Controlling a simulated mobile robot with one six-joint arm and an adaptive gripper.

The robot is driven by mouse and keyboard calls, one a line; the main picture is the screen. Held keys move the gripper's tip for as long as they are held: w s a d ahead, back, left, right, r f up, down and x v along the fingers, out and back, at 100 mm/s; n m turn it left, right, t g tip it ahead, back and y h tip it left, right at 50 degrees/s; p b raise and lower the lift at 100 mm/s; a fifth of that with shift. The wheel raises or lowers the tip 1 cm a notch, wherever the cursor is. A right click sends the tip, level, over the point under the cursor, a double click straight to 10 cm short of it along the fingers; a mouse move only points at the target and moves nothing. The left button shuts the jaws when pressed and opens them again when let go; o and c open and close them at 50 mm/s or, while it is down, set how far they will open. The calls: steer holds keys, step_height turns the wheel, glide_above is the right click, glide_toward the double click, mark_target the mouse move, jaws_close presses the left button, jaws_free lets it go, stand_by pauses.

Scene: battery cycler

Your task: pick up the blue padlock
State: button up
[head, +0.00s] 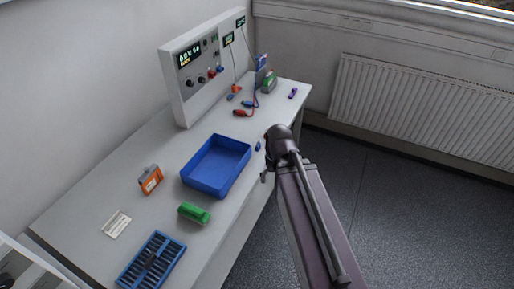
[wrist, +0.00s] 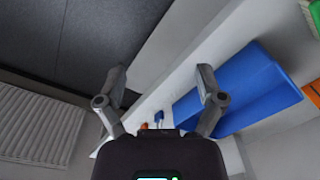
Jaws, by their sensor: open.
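A small blue object that looks like the padlock (head: 258,146) lies on the white bench, just right of the blue tray and near the bench's front edge. In the wrist view a small blue item (wrist: 159,116) shows low between the fingers, partly cut off by my gripper's body; I cannot tell for sure that it is the padlock. My gripper (wrist: 160,78) is open with nothing between its fingers. In the head view it is mostly hidden by my arm, close to the right of the small blue object.
The blue tray (head: 186,180) stands mid-bench. Around it are an orange device (head: 150,180), a green block (head: 194,213) and a blue rack (head: 135,276). The cycler (head: 188,98), with leads and clips (head: 243,113), stands at the back. A purple item (head: 293,93) lies at the far end.

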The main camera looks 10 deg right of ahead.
steer(key=w+f+n+t+y+b, duration=0.1)
steer(key=w+f+n+y+b, duration=0.2)
steer(key=w+f+b, duration=0.25)
steer(key=n+t+y+b, duration=0.7)
steer(key=y+b, duration=0.1)
steer(key=b, duration=0.4)
glide_toward(258, 144)
steer(key=v, duration=0.4)
steer(key=shift+a+r, duration=0.2)
steer(key=b+x, duration=0.1)
steer(key=x, duration=0.3)
steer(key=b+x, duration=0.2)
steer(key=x, duration=0.1)
steer(key=shift+w+a+f, duration=0.2)
steer(key=shift+f, duration=0.15)
steer(key=shift+w+a+f, duration=0.1)
steer(key=shift+w+a, duration=0.15)
steer(key=shift+a, duration=0.15)
